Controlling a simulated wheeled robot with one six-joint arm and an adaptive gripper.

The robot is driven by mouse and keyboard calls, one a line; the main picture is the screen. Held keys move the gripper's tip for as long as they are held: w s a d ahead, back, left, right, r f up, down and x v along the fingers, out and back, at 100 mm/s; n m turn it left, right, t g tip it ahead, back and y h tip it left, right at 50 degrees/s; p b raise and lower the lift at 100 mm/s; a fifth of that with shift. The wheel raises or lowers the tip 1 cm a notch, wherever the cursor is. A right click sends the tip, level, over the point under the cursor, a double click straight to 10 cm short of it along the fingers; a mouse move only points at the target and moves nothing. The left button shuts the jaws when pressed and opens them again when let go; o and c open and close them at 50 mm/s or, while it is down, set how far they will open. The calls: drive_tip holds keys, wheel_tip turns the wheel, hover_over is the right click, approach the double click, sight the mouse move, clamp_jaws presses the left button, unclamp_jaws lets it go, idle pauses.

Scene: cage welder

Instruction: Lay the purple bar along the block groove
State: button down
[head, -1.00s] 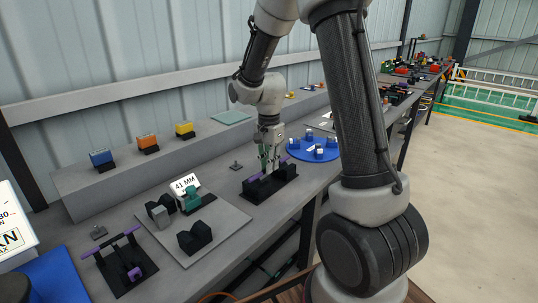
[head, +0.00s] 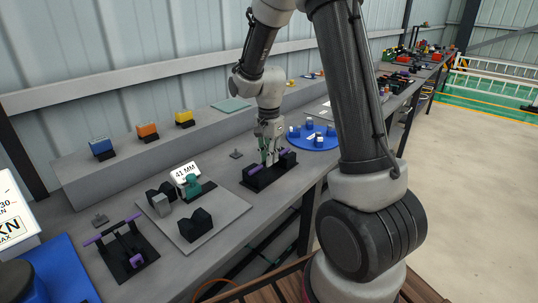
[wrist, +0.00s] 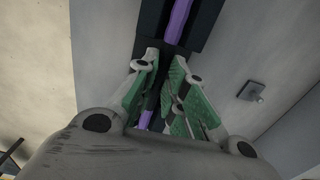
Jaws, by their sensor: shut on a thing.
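A purple bar (wrist: 178,22) lies along a black block fixture (head: 253,183), which stands on the grey bench right of the grey plate. My gripper (head: 269,160) reaches down over the middle of this fixture and is shut on the bar. In the wrist view, the green-padded fingers of my gripper (wrist: 166,100) straddle the bar, with purple showing beyond and between them. The fingers hide the bar's middle. I cannot tell whether the bar is lifted. Two black blocks with V-shaped grooves, a rear one (head: 153,208) and a front one (head: 196,224), stand on the grey plate (head: 228,210).
A teal clamp (head: 191,186) with a "41 MM" sign (head: 185,172) stands on the plate. Another black fixture with a purple bar (head: 112,231) is at front left. A blue round tray (head: 313,143) with small pieces lies just beyond my gripper. A raised shelf runs behind.

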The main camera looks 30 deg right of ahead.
drive_tip(key=shift+f, duration=0.35)
drive_tip(key=c, duration=1.4)
unclamp_jaws()
wheel_tip(320, 180, up, 12)
drive_tip(key=shift+s+d+r+n+t, duration=0.25)
drive_tip(key=shift+s+r+n+t, duration=0.5)
drive_tip(key=shift+s+r+n, duration=2.2)
drive_tip(key=shift+s+d+f+n+t, duration=0.2)
drive_tip(key=shift+s+n+t, duration=0.95)
drive_tip(key=shift+s, duration=4)
drive_tip(key=shift+s+d+r+n+t, duration=0.3)
drive_tip(key=shift+s+r+n, duration=1.15)
drive_tip(key=shift+s+n, duration=1.95)
